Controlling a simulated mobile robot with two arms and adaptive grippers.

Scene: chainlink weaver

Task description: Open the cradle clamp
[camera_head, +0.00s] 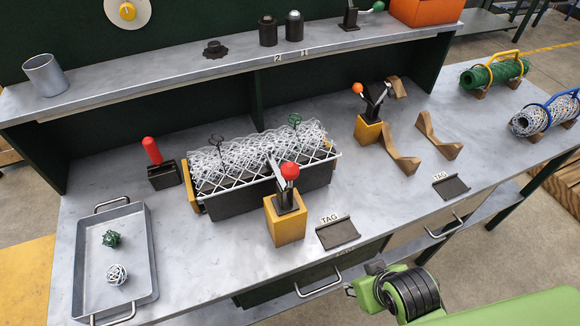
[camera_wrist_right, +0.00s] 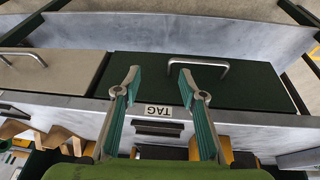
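A black cradle (camera_head: 262,200) with a white lattice front holds a silvery wire-mesh roll (camera_head: 245,150) in the middle of the bench. At its front stands a toggle clamp on a yellow block (camera_head: 285,222), with a red knob (camera_head: 289,171) raised and a metal arm reaching toward the mesh. I cannot tell whether it presses on it. A second clamp with an orange knob (camera_head: 358,88) stands on another yellow block (camera_head: 368,130) to the right. My right gripper (camera_wrist_right: 158,78) is open and empty, beyond the bench's front edge. My left gripper is out of view.
A grey tray (camera_head: 146,232) with a green and a white wire ball lies at left. A red-handled tool (camera_head: 152,151) stands beside the cradle. Wooden supports (camera_head: 440,138) stand at right. A drawer handle (camera_wrist_right: 200,62) and TAG plate (camera_wrist_right: 158,128) show near my right gripper.

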